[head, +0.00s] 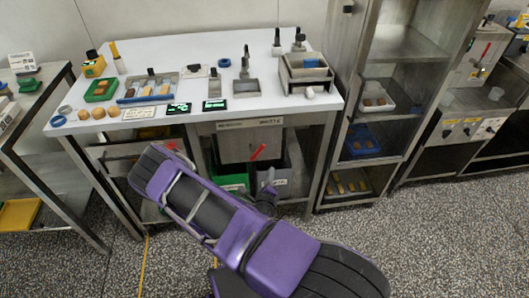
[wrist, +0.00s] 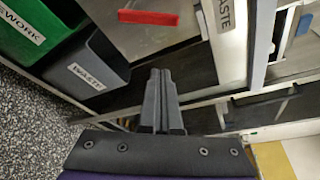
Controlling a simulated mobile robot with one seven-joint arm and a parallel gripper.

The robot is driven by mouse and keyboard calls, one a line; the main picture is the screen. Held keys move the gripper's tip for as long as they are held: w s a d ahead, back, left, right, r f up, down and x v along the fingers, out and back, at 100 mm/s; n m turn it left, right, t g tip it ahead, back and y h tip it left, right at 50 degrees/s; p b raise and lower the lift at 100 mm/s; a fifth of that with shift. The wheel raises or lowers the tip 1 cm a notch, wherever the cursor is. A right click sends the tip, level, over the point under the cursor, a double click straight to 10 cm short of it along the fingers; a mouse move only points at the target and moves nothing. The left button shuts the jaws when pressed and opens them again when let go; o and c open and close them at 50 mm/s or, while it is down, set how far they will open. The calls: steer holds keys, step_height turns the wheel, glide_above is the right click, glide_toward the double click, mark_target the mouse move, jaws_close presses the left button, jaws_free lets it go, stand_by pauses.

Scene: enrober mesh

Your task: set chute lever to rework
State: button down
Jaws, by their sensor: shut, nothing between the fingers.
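The red chute lever (head: 258,152) is on the grey metal chute (head: 236,148) under the white table. In the head view it leans up and to the right, towards the right-hand label on the table's front edge. In the wrist view the red lever (wrist: 148,17) lies across the top, its right end towards the WASTE label (wrist: 226,15). My gripper (wrist: 160,72) is shut and empty, apart from the lever and below it in that picture. In the head view my arm hides much of the gripper.
A green REWORK bin (wrist: 30,30) and a grey WASTE bin (wrist: 86,72) stand side by side below the chute. The table's front edge (head: 300,112) overhangs them. A metal table leg (head: 322,165) and a shelf cabinet (head: 385,100) stand to the right.

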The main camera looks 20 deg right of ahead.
steer(key=shift+w, duration=0.1)
steer(key=w+d, duration=0.2)
steer(key=w, duration=0.7)
steer(key=shift+r+b, duration=0.25)
steer(key=shift+b, duration=0.05)
